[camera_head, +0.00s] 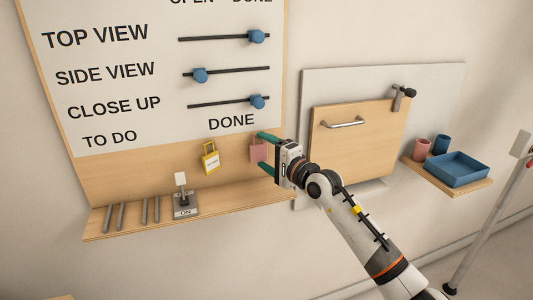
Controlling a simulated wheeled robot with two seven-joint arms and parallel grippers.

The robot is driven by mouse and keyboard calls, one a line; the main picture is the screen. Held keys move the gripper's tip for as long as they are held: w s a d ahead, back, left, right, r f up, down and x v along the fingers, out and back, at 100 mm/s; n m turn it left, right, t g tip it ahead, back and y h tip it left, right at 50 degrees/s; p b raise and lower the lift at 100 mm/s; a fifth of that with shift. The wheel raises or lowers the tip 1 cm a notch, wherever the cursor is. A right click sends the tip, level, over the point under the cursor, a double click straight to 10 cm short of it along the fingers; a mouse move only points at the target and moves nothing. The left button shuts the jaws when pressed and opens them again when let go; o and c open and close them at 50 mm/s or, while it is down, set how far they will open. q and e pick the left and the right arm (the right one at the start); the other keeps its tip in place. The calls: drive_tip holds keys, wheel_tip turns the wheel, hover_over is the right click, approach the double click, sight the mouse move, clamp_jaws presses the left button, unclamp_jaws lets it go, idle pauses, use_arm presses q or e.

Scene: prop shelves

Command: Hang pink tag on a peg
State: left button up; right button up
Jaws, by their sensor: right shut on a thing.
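The pink tag (258,151) is in front of the wooden board, to the right of a yellow tag (210,158). My right gripper (265,153) reaches in from the right with its teal fingers shut on the pink tag. The tag hangs upright, below the word DONE. The peg behind it is too small or hidden to make out, so I cannot tell whether the tag touches one. My left gripper is out of view.
A wooden ledge (110,232) below holds several grey rods and a switch (184,204) marked ON. Sliders with blue knobs are above. A wooden door (357,145) is to the right, then a shelf with cups and a blue tray (458,169).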

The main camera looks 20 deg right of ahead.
drive_tip(key=o, duration=1.1)
drive_tip(key=shift+c, duration=0.2)
drive_tip(key=shift+s, duration=0.1)
